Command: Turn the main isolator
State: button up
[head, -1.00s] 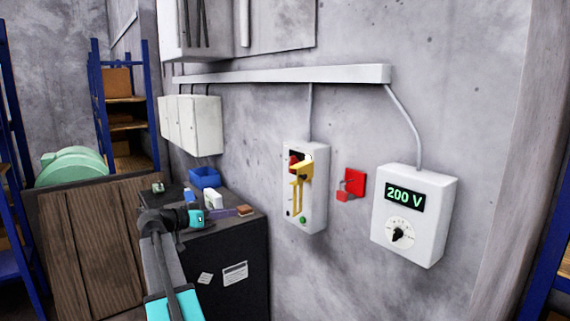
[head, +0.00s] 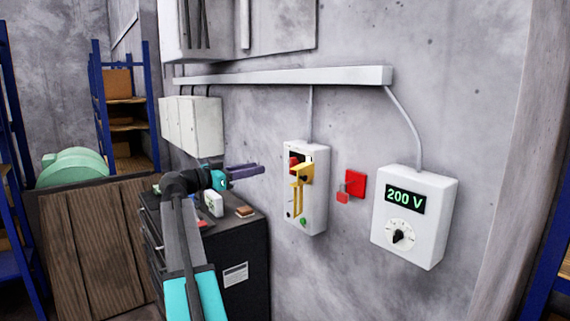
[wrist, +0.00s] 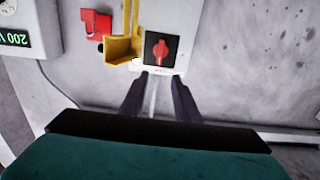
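The main isolator appears to be the red rotary handle (head: 294,163) on a black plate, on a white wall box (head: 317,205). The handle also shows in the wrist view (wrist: 160,51), uncovered, with the picture upside down. A yellow bracket (head: 298,198) runs down the box front beside the handle; it shows in the wrist view (wrist: 121,49) too. My gripper (head: 262,169) is left of the box, pointing towards it, apart from the handle. In the wrist view its two fingers (wrist: 156,82) are spread with nothing between them.
Right of the box are a red wall plate (head: 356,181) with a red padlock (head: 342,197) and a white meter box (head: 413,250) reading 200 V. A dark cabinet (head: 245,250) with small items stands below my gripper. Conduit runs along the wall above.

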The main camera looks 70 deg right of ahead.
jog(key=p+x, duration=0.3)
jog(key=x, duration=1)
jog(key=shift+d+p, duration=0.25)
jog(key=shift+p, duration=0.05)
jog(key=shift+c, duration=0.4)
jog(key=shift+s, duration=0.1)
grip_shut()
